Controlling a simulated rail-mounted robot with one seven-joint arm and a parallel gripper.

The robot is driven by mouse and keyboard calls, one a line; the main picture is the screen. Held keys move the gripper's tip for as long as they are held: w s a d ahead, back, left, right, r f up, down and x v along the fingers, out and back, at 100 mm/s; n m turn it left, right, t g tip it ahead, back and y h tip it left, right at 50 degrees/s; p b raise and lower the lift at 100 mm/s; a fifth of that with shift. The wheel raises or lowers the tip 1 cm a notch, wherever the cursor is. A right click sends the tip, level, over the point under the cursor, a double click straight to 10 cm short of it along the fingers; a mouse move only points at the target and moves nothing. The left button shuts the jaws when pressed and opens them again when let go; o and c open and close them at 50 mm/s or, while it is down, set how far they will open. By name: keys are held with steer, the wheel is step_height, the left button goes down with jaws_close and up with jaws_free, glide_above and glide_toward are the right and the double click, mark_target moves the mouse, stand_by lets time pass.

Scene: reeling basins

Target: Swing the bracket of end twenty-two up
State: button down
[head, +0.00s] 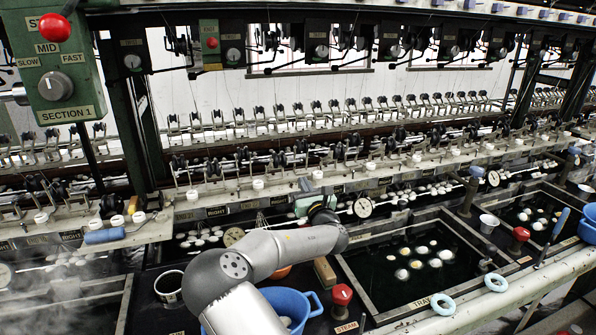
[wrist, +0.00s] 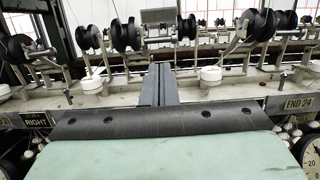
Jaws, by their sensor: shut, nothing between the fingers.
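My gripper (head: 305,185) is shut and empty, low in front of the long machine rail. In the wrist view its fingers (wrist: 160,82) stand together at the rail's front edge, apart from the pulleys behind. Several brackets with black pulleys line the rail: one pair at left (wrist: 28,47), one in the middle (wrist: 125,36), one on a slanted metal arm at right (wrist: 250,28). A plate at right reads END 24 (wrist: 298,103); one at left reads RIGHT (wrist: 122,121).
White knobs (wrist: 210,77) sit along the rail. A pale green panel with a black edge (wrist: 160,150) fills the lower wrist view. Below my arm are a blue basin (head: 292,305), a red knob (head: 342,294) and a dark water basin with pale cocoons (head: 375,292). Steam rises at left.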

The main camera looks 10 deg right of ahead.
steer(key=d+p+x, duration=0.1)
steer(key=x, duration=0.5)
steer(key=shift+a, duration=0.5)
steer(key=shift+w+a+r, duration=0.1)
steer(key=shift+w+r, duration=0.05)
steer(key=shift+r+p, duration=0.15)
steer(key=shift+p, duration=0.4)
